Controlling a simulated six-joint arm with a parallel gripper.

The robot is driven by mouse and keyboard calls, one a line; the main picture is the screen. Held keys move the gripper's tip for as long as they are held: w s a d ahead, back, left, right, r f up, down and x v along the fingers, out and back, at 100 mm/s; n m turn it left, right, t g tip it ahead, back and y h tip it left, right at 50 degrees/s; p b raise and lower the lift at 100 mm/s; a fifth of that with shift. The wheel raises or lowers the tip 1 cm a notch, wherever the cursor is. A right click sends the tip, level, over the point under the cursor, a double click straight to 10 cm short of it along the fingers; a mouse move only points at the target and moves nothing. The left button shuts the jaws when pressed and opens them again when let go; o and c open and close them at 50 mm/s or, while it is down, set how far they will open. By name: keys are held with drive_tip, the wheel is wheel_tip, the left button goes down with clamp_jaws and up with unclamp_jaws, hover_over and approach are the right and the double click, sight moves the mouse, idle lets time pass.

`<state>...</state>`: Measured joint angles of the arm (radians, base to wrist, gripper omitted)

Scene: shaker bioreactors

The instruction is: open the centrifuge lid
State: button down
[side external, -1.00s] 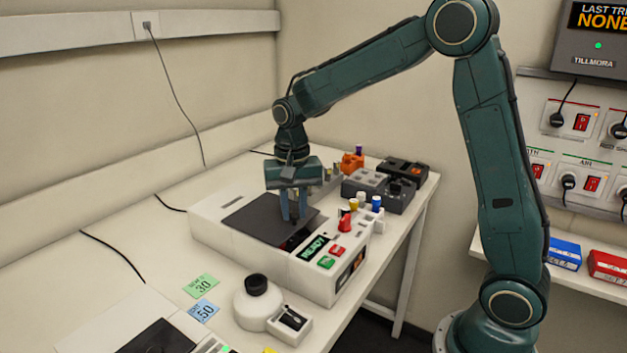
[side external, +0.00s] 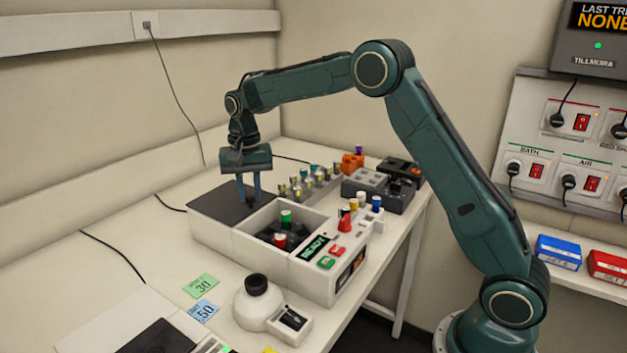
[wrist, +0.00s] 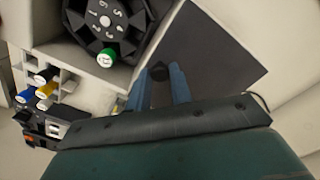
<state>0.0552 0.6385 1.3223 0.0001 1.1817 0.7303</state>
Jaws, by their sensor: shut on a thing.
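The centrifuge (side external: 300,285) is a white box on the bench with a lit READY display (side external: 313,248). Its flat dark lid (side external: 215,203) lies at the left end of the box, clear of the chamber; the lid also shows in the wrist view (wrist: 215,55). The chamber is uncovered. In the wrist view its dark numbered rotor (wrist: 101,22) holds a green-capped tube (wrist: 107,57); the side view also shows a red-capped tube (side external: 280,240). My gripper (side external: 250,198) points down with its blue fingers closed on the lid's small black knob (wrist: 159,71).
Several capped tubes stand in a rack (side external: 310,178) behind the centrifuge. Tubes with coloured caps sit at its right end, near grey blocks (side external: 368,183). A white device with a black round top (side external: 257,284) stands in front. Bench to the left is mostly clear.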

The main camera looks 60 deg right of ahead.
drive_tip(key=shift+w+r, duration=0.15)
drive_tip(key=c, duration=1.3)
unclamp_jaws()
drive_tip(key=shift+o, duration=0.2)
wheel_tip(320, 180, up, 14)
